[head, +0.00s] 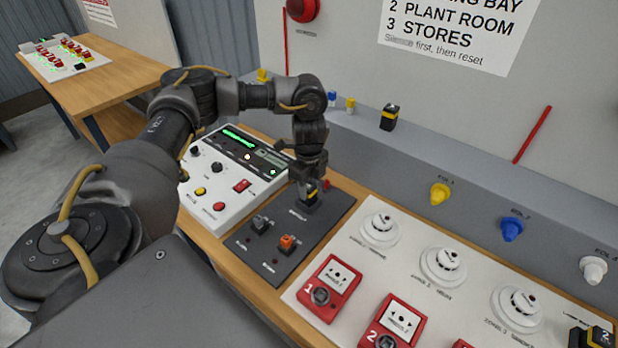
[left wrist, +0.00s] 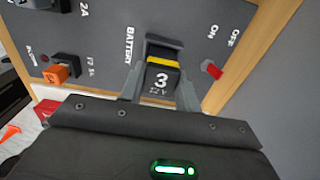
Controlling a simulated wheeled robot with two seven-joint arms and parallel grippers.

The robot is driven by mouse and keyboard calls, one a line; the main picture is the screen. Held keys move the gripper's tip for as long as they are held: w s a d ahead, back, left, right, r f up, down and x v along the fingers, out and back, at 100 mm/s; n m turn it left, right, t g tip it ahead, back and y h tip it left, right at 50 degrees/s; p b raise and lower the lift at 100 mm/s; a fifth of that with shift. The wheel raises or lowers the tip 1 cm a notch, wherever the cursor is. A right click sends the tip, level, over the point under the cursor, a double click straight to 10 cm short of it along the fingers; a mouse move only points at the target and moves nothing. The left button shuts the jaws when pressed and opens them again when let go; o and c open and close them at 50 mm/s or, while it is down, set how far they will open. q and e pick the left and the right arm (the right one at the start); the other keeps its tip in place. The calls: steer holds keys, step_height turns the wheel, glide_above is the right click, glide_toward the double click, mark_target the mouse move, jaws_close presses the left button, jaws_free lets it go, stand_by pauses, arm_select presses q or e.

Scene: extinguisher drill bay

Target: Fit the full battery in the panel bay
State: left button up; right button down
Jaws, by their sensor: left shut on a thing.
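My left gripper (head: 309,188) points down at the dark panel (head: 333,216) and is shut on a black battery (head: 311,197) with a yellow band. In the left wrist view the battery (left wrist: 161,82) shows a white 3 between the two fingers (left wrist: 159,88). It is at the dark bay (left wrist: 165,44) beside the word BATTERY on the panel (left wrist: 100,38). I cannot tell how deep it sits in the bay. My right gripper is not in view.
An orange fuse-like piece (head: 287,242) and a red on/off switch (left wrist: 211,69) are on the panel. A white control box (head: 215,205) stands left of it; red call points (head: 330,287) stand right. Another yellow-banded block (head: 389,117) is on the ledge; one marked 2 (head: 601,337) is lower right.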

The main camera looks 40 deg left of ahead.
arm_select(q)
steer(key=shift+f, duration=0.55)
stand_by(0.4)
steer(key=o, duration=1.3)
steer(key=shift+c, duration=0.2)
steer(key=shift+o, duration=0.3)
steer(key=shift+o, duration=1.3)
